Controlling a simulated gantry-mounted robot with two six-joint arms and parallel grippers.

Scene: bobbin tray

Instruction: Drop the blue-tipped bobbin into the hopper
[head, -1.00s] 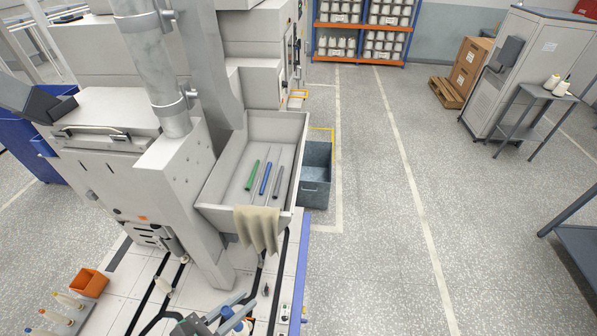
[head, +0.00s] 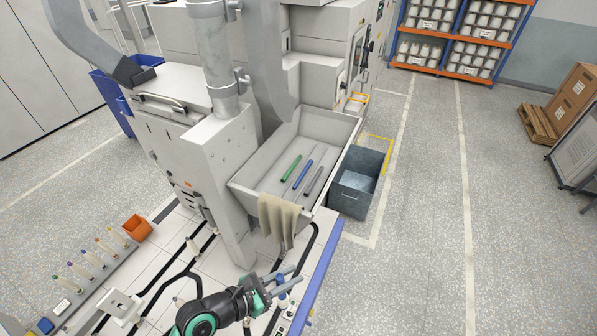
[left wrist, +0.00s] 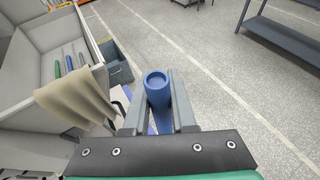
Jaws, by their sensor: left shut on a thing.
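My left gripper (head: 291,277) is at the bottom middle of the head view, its fingers pointing right. It is shut on the blue-tipped bobbin (head: 281,279). In the left wrist view the blue end of the bobbin (left wrist: 157,92) stands between the two fingers (left wrist: 155,108), its round hollow top facing the camera; its lower part is hidden. The pale grey open trough on the machine, which looks like the hopper (head: 252,172), is above the gripper in the head view. Green, blue and grey tubes lie in it. My right gripper is not in view.
A beige cloth (head: 279,218) hangs over the trough's front edge, between it and my gripper. A dark grey bin (head: 358,190) stands on the floor at the trough's right. Several bobbins stand on a rail (head: 72,305) at lower left, near an orange box (head: 137,228).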

